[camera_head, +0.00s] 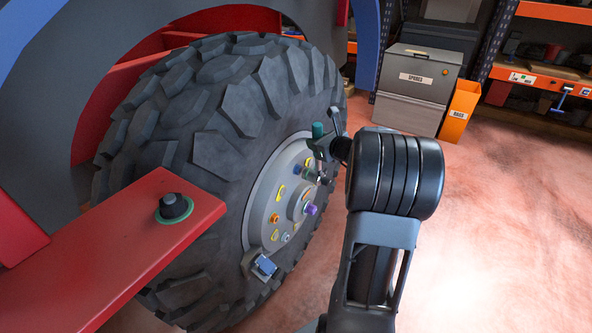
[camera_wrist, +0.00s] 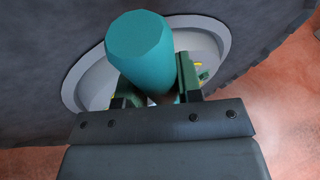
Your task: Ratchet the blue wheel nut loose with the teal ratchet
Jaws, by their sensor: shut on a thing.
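The teal ratchet (camera_head: 318,131) is held in my gripper (camera_head: 325,147), at the upper right of the big wheel's grey hub (camera_head: 262,208). Its thick teal handle end also shows in the wrist view (camera_wrist: 140,48), between the two green-sided fingers of my gripper (camera_wrist: 160,88). The ratchet's lower end is close to the hub face. I cannot tell whether it sits on a nut. Several coloured nuts ring the hub. A small bluish nut (camera_head: 285,237) shows low on it; I cannot tell if it is the blue wheel nut. The wrist view hides the ratchet's working end.
The knobbly tyre (camera_head: 215,150) surrounds the hub. A red ledge (camera_head: 120,245) with a dark knob (camera_head: 174,206) juts out at left. A bracket with a blue block (camera_head: 265,265) is at the rim. A grey cabinet (camera_head: 417,75) and orange bin (camera_head: 459,110) stand behind; the right floor is clear.

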